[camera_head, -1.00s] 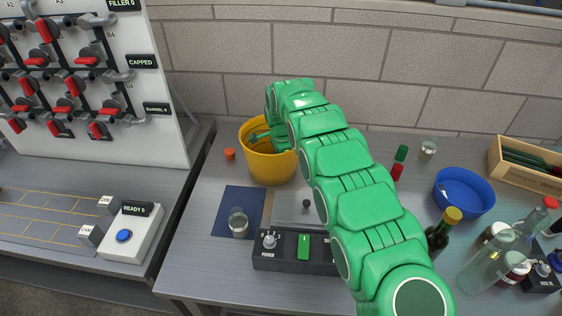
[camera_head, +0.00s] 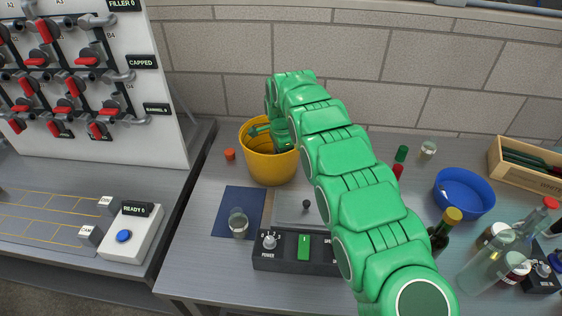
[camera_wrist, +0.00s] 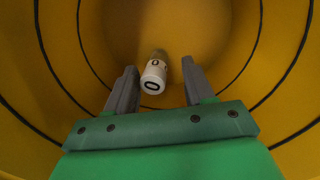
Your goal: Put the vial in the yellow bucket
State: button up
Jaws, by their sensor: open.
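The yellow bucket (camera_head: 270,168) stands on the table near the wall. My gripper (camera_head: 262,131) reaches down into its mouth. In the wrist view the bucket's yellow inside (camera_wrist: 215,30) surrounds my gripper (camera_wrist: 158,82). The vial (camera_wrist: 154,75), with a white label and dark marks, shows inside the bucket, between and just beyond the open fingertips. A gap shows on both sides of it, so the fingers look apart from it. The vial is hidden in the head view.
A glass (camera_head: 238,222) stands on a blue mat (camera_head: 231,200) in front of the bucket. A black control box (camera_head: 290,252) sits at the table's front. A blue bowl (camera_head: 465,192), bottles (camera_head: 490,262) and a wooden crate (camera_head: 505,170) are at the right.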

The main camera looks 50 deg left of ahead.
notch_tip(320, 180, up, 9)
jog(key=shift+f, duration=0.1)
jog(key=shift+r, duration=0.3)
dwell(0.4)
